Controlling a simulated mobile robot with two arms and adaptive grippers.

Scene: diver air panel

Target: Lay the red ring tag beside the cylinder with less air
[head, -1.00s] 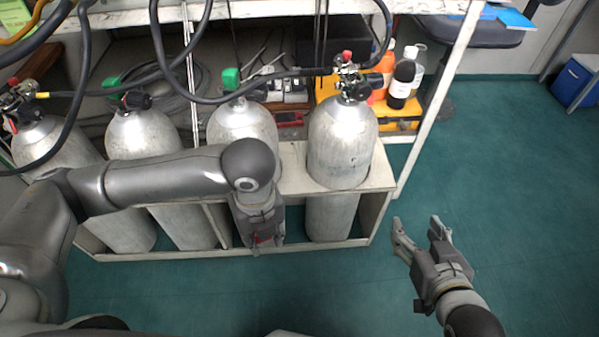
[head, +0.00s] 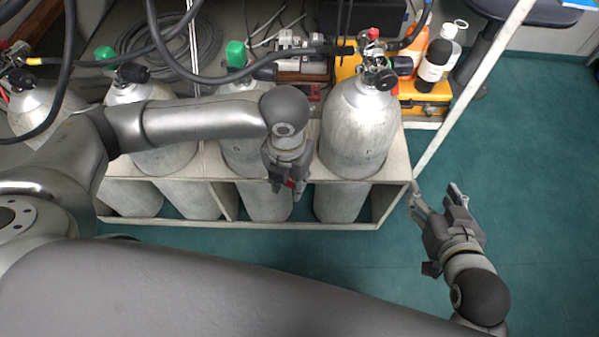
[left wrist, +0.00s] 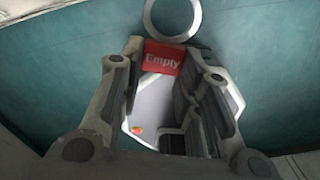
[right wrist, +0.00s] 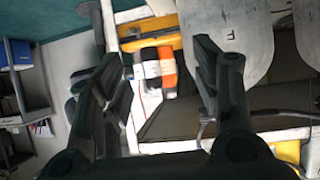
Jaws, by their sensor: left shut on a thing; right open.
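My left gripper (head: 289,188) is shut on the red ring tag (head: 291,183), in front of the rack between the two rightmost cylinders. In the left wrist view the red tag (left wrist: 162,57) reads "Empty" and its pale ring (left wrist: 172,18) sticks out past the fingertips. Several grey cylinders stand in the rack, among them the rightmost one (head: 358,128) with a red-topped valve and the one left of it (head: 240,155) with a green knob, partly behind my left arm. No gauge reading is legible. My right gripper (head: 436,196) is open and empty, right of the rack.
The pale rack (head: 400,190) has a front rail and a slanted right post (head: 475,85). Behind are a yellow case (head: 415,92), bottles (head: 435,62) and dark hoses (head: 170,65). A chair (head: 530,20) stands at the back right. The green floor (head: 535,180) at right is clear.

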